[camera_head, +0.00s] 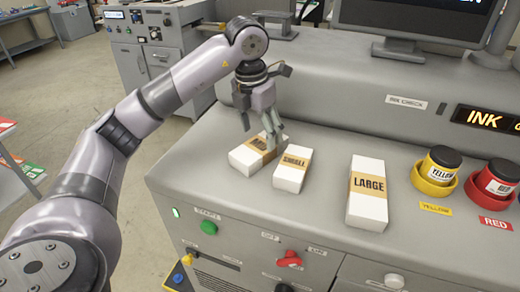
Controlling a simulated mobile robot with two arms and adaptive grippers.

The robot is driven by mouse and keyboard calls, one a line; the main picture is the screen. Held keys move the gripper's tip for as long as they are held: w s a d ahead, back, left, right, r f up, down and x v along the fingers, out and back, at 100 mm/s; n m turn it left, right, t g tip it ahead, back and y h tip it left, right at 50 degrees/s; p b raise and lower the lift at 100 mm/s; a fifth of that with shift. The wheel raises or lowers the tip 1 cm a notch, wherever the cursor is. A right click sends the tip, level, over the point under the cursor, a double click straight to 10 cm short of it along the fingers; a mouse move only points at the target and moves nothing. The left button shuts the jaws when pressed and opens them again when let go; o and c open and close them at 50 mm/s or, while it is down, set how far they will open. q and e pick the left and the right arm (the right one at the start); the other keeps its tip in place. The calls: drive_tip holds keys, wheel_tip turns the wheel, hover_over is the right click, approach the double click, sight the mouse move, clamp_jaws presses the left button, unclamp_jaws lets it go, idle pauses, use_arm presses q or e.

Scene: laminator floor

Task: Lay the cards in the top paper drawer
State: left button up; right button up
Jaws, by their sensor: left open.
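My left gripper (262,130) points down over the left white pack (248,157), with its fingers apart. One fingertip covers part of that pack and its brown band, so I cannot read the whole label or tell whether they touch. Beside it lies a narrower white pack (292,169) with a band marked SMALL. Farther right lies a white pack (368,209) with a band marked LARGE. All three lie on the grey machine top. No pack is clearly marked as cards. I cannot make out an open paper drawer. My right gripper does not show.
A yellow ink jar (440,165) and a red ink jar (495,180) stand at the right. A monitor (415,22) rises behind. Knobs and a green button (209,227) sit on the machine's front. The top between the SMALL and LARGE packs is clear.

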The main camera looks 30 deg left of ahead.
sight(260, 145)
use_arm(q)
drive_tip(key=shift+f, duration=0.25)
drive_tip(key=f+p, duration=0.2)
drive_tip(key=f, duration=0.1)
drive_tip(key=shift+w+a+f, duration=0.15)
drive_tip(key=shift+a+f, duration=0.05)
drive_tip(key=shift+f, duration=0.1)
drive_tip(key=shift+w+f, duration=0.15)
drive_tip(key=shift+f, duration=0.45)
drive_tip(key=shift+c, duration=0.4)
drive_tip(key=shift+c, duration=1.4)
drive_tip(key=c, duration=0.9)
